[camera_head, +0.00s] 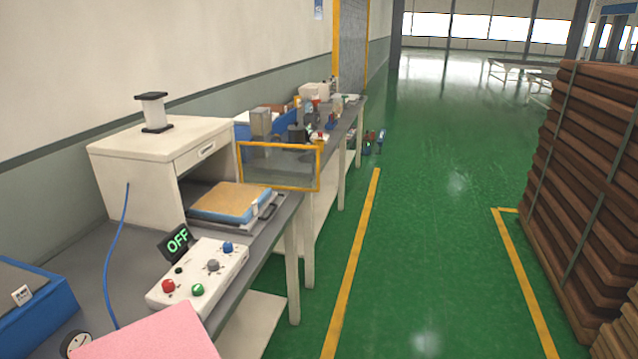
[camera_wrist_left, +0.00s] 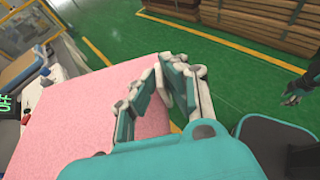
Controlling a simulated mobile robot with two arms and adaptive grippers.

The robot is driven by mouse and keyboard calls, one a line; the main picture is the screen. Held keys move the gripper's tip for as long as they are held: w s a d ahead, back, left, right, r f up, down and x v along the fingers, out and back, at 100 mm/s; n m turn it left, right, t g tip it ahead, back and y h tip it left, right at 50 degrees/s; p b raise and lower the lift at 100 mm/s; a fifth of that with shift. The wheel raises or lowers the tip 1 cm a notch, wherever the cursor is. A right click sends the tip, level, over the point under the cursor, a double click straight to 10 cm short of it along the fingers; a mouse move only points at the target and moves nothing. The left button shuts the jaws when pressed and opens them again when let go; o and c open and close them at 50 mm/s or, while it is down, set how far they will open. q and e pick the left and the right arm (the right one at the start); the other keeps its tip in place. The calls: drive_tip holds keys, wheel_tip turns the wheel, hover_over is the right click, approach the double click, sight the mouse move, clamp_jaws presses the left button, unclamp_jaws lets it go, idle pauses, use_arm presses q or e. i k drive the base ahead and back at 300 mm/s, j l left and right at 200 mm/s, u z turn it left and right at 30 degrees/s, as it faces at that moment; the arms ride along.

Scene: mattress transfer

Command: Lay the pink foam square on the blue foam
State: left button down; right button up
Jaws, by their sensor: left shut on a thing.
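The pink foam square (camera_head: 150,336) shows at the bottom left of the head view, partly cut off by the frame. In the left wrist view the pink foam square (camera_wrist_left: 75,125) is large and flat. My left gripper (camera_wrist_left: 160,70) is shut on its edge. A blue slab (camera_head: 222,213) with a tan top (camera_head: 232,197) lies on the metal tray in front of the white press housing. I cannot tell whether this slab is the blue foam. A dark gripper (camera_wrist_left: 298,88), seemingly my right one, shows at the right of the left wrist view; its opening is unclear.
A control box (camera_head: 200,272) with coloured buttons and an OFF display (camera_head: 177,243) stands between the pink square and the slab. A yellow-framed clear guard (camera_head: 280,165) stands behind the tray. A blue box (camera_head: 40,318) is at left. Stacked brown boards (camera_head: 585,190) stand right.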

sight(233, 197)
drive_tip(key=i+l+z, duration=0.15)
drive_tip(key=i, duration=0.25)
drive_tip(key=i+l+z, duration=0.15)
drive_tip(key=i, duration=0.3)
drive_tip(key=i+l+z, duration=0.15)
drive_tip(key=i, duration=0.3)
drive_tip(key=i+l+u, duration=0.15)
drive_tip(key=i+u, duration=0.25)
drive_tip(key=i+l+u, duration=0.65)
drive_tip(key=u, duration=0.15)
drive_tip(key=i+l+u, duration=0.45)
drive_tip(key=i+l, duration=0.15)
drive_tip(key=i, duration=0.05)
